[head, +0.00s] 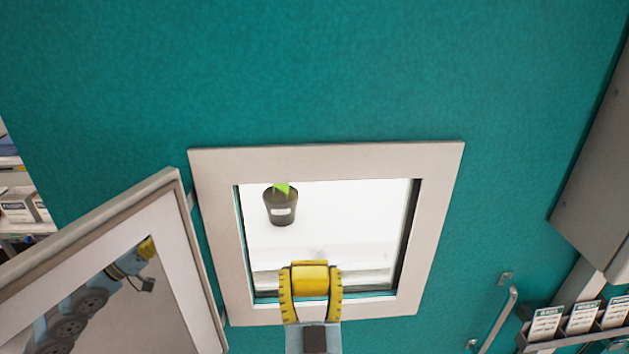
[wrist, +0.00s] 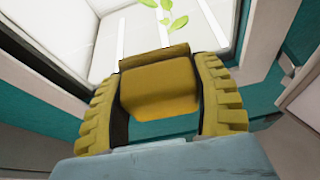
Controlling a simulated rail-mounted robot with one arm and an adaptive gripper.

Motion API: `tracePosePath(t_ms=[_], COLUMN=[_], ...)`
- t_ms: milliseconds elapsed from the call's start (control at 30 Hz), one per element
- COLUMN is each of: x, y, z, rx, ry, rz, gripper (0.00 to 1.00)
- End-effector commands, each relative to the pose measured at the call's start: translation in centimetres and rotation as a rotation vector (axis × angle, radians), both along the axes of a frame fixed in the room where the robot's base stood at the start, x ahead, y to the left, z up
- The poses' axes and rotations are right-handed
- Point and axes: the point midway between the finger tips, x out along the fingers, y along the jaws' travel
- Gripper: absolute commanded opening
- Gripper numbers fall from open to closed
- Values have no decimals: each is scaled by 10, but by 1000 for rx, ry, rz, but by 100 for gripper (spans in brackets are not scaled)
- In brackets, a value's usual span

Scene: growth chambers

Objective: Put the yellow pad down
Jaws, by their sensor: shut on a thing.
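The yellow pad (head: 310,279) is a block held between the two yellow ridged fingers of my gripper (head: 311,283). In the head view it is in front of the lower edge of the chamber opening. In the wrist view the pad (wrist: 160,90) fills the space between the fingers of my gripper (wrist: 168,95), with the bright chamber interior beyond it. I cannot tell whether the pad touches anything other than the fingers.
The white growth chamber has a pale frame (head: 450,190) in a teal wall. A dark pot (head: 280,210) with a green plant stands inside at left; the rest of its floor looks clear. The chamber door (head: 165,225) is open at left. A rack of labelled cards (head: 582,318) and a handle (head: 497,320) are at lower right.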

Motion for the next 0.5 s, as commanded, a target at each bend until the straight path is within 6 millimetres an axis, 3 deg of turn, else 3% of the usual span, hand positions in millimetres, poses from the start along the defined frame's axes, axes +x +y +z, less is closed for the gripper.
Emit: tracePosePath(t_ms=[233, 500], x=[8, 10], y=[-3, -3], z=[-37, -128], rx=[3, 4], ry=[7, 7], rz=[1, -5], gripper=[32, 32])
